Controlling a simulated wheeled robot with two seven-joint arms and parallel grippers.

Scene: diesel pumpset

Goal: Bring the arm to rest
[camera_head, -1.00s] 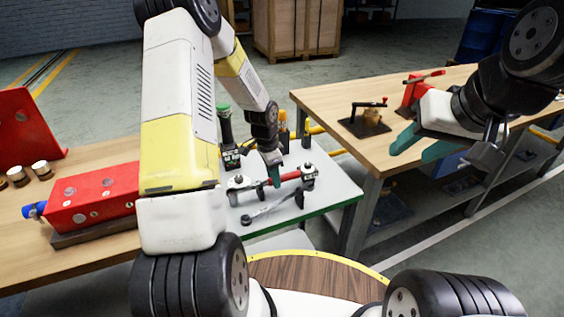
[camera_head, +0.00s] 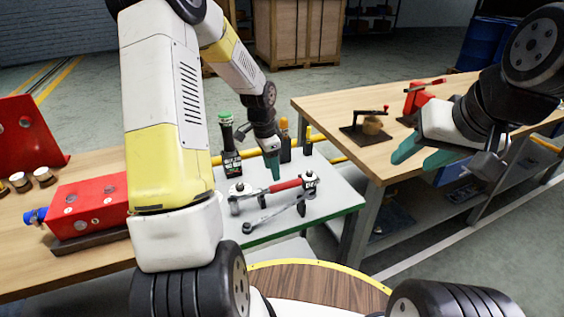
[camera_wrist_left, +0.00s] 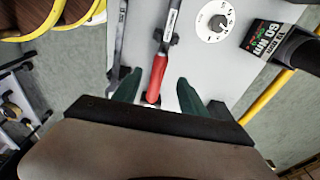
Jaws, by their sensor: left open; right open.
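My left gripper (camera_head: 272,166) is over the white tool table (camera_head: 335,203), above and behind a torque wrench with a red handle (camera_head: 286,187) that lies on a holder. In the left wrist view its green fingers (camera_wrist_left: 158,92) are apart, with the end of the red handle (camera_wrist_left: 157,78) seen between them. I see no contact with it.
A grey wrench (camera_head: 268,215) lies near the table's front. A red block (camera_head: 90,205) sits on the left bench. The right wooden bench (camera_head: 400,155) carries a small hand-cranked device (camera_head: 370,125).

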